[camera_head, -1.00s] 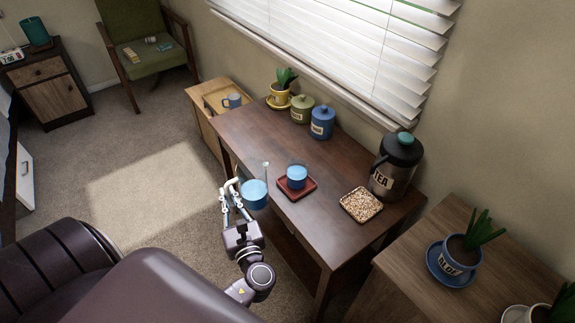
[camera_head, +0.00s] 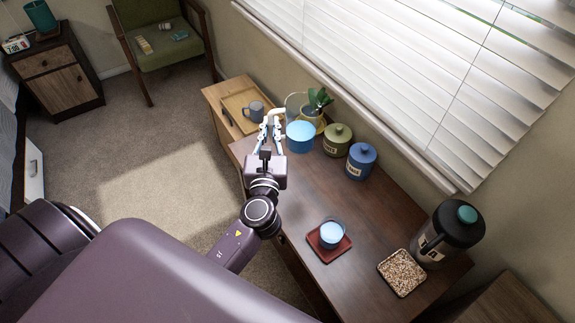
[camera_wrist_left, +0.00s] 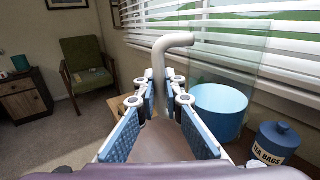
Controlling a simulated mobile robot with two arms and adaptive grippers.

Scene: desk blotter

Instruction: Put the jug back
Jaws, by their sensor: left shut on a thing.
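The jug (camera_head: 300,137) is clear glass with blue liquid low inside and a pale bent handle. My left gripper (camera_head: 272,133) is shut on the handle, at the far left end of the desk. In the left wrist view the jug (camera_wrist_left: 219,110) is to the right of the fingers, and the handle rises between the fingertips (camera_wrist_left: 160,92). The jug looks upright and partly covers the potted plant (camera_head: 316,105) behind it. Whether its base touches the desk I cannot tell. My right gripper is not in view.
Green (camera_head: 337,140) and blue (camera_head: 361,161) canisters stand close right of the jug. A glass of blue liquid (camera_head: 331,232) sits on a red tray (camera_head: 327,257). A speckled mat (camera_head: 401,272) and a tea urn (camera_head: 458,226) are at the right. A grey mug (camera_head: 254,111) stands beyond the desk.

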